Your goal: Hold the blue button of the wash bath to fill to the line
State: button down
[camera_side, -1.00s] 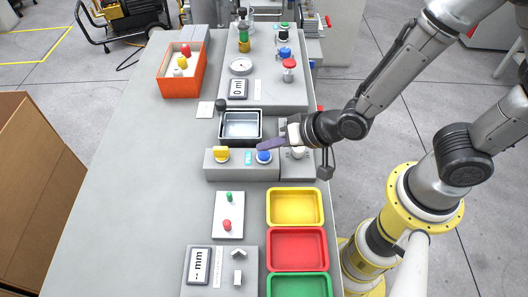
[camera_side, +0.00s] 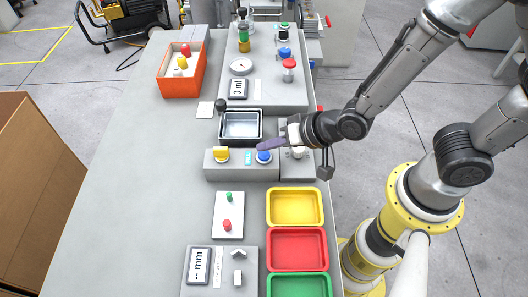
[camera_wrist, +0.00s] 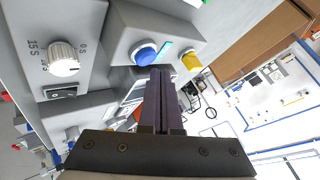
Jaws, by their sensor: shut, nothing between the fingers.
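The blue button (camera_side: 264,156) sits on the sloped front of the grey control box (camera_side: 228,172) in front of the wash bath (camera_side: 223,137). The bath is a dark, open metal basin; its water level and line are too small to make out. My gripper (camera_side: 262,147) has its dark purple fingers closed together and empty, with the tips right at the top of the blue button. In the wrist view the gripper (camera_wrist: 160,70) reaches the lower edge of the blue button (camera_wrist: 144,52). Whether the tips press it, I cannot tell.
A yellow button (camera_side: 221,153) and a small cyan display (camera_side: 248,158) share the box. A white dial knob (camera_wrist: 63,58) is to the right in the side view. Yellow (camera_side: 270,220), red (camera_side: 271,262) and green trays stand nearer.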

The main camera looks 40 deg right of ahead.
jog(key=shift+f, duration=0.4)
jog(key=shift+f, duration=0.45)
dwell(7.2)
